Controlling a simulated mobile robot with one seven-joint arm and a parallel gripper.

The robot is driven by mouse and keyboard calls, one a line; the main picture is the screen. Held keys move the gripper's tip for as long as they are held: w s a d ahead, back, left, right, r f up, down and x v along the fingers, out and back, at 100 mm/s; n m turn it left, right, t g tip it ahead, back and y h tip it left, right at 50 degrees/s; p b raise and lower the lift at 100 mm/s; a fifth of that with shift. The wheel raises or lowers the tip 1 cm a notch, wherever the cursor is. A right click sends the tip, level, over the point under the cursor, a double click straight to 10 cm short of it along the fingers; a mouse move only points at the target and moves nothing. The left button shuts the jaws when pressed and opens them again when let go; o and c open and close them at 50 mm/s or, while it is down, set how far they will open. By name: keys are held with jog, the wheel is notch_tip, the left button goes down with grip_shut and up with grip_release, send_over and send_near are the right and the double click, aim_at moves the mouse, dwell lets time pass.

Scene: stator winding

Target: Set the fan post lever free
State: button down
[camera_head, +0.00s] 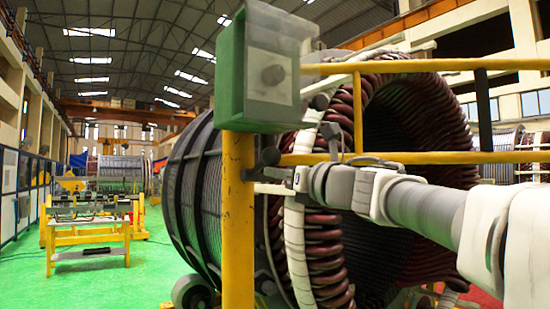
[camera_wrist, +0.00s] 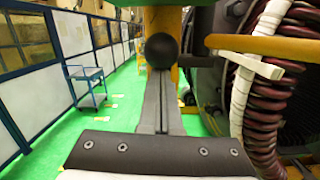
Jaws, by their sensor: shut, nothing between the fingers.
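The yellow post (camera_head: 238,220) stands upright in front of the big stator and carries a green and grey box (camera_head: 270,70). A dark lever with a rounded knob (camera_head: 269,156) is on the post below the box. In the wrist view the black ball knob (camera_wrist: 161,50) is just beyond my fingertips, in front of the post. My gripper (camera_head: 262,188) reaches in from the right, close to the post and just below the knob. In the wrist view my gripper (camera_wrist: 160,78) has its fingers together, with nothing between them. Whether the fingertips touch the knob I cannot tell.
Yellow rails (camera_head: 430,157) run right from the post, close to my arm. The stator with brown coils (camera_head: 440,110) and white wrapping stands behind. A yellow workbench (camera_head: 88,235) and a blue cart (camera_wrist: 87,85) stand away on the open green floor (camera_head: 160,265).

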jog(key=shift+r+p, duration=0.75)
jog(key=shift+p, duration=0.2)
jog(key=shift+a+r+p, duration=0.1)
jog(key=shift+r+p, duration=0.2)
jog(key=shift+r, duration=0.1)
notch_tip(320, 180, down, 6)
jog(key=b, duration=0.5)
jog(key=s+d+r, duration=0.3)
jog(key=s+d, duration=0.2)
jog(key=s, duration=0.2)
jog(key=shift+s+p, duration=0.2)
jog(key=shift+p, duration=0.1)
jog(key=shift+d, duration=0.1)
